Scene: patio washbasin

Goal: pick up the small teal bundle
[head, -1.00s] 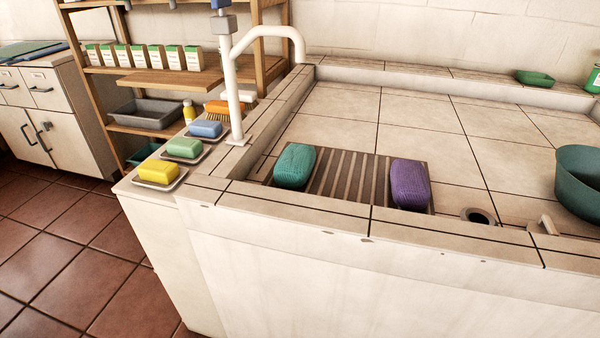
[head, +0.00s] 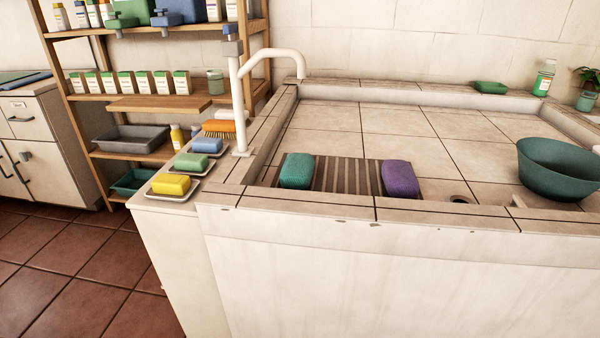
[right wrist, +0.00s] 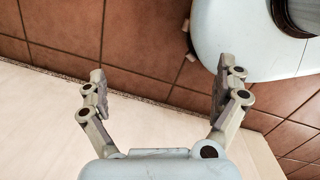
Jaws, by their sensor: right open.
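The small teal bundle (head: 297,170) sits at the left end of a slatted wooden rack (head: 345,176) inside the tiled basin. A purple bundle (head: 401,179) sits at the rack's right end, apart from the teal one. My right gripper (right wrist: 160,88) shows in the right wrist view with its two fingers spread wide and nothing between them. It is over the red-brown floor tiles and a pale surface, with no bundle in that view. My left gripper is in neither current view.
The basin's raised front wall (head: 400,214) stands before the rack. A white tap (head: 240,100) rises at its left corner. Soaps on dishes, including a yellow one (head: 171,184), line the left ledge. A teal bowl (head: 556,168) stands right. Shelves (head: 150,104) stand behind left.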

